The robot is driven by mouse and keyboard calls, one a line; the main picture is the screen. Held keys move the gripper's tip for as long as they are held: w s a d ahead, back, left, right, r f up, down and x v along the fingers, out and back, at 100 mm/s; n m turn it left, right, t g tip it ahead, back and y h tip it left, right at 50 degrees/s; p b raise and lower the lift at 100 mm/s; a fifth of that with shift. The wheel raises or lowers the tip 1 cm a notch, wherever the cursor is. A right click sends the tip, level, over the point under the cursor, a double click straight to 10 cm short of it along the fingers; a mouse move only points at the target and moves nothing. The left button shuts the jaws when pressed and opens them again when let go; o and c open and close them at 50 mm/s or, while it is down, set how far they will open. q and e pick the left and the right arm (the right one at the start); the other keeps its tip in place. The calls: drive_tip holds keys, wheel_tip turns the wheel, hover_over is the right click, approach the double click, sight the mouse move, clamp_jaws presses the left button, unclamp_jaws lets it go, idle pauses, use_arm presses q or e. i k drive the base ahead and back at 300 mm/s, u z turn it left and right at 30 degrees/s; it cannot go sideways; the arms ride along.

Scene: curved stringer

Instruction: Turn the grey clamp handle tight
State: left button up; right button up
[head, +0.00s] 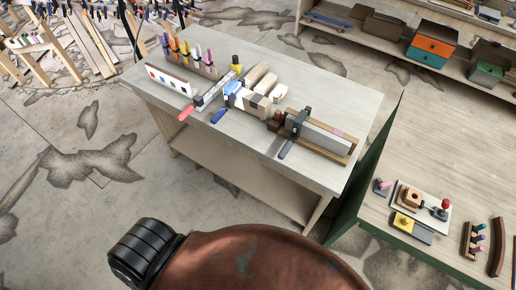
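The grey clamp handle (286,149) points toward the near edge of the workbench. It belongs to a dark clamp (299,122) set across a long grey block (322,137) in a brown wooden frame. From here I cannot tell how tight the clamp is. A red handle (186,113) and a blue handle (218,116) show on two other clamps to the left. Neither of my grippers is in view, and nothing touches the grey handle.
The pale workbench (240,142) also holds a rack of colourful-handled tools (187,55) and several wooden blocks (262,80). A second table (425,150) with small fixtures stands close on the right. Cracked floor (60,180) is open on the left.

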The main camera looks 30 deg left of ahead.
sight(286, 148)
drive_tip(key=u, duration=0.2)
drive_tip(key=k, duration=0.8)
drive_tip(key=u, duration=0.9)
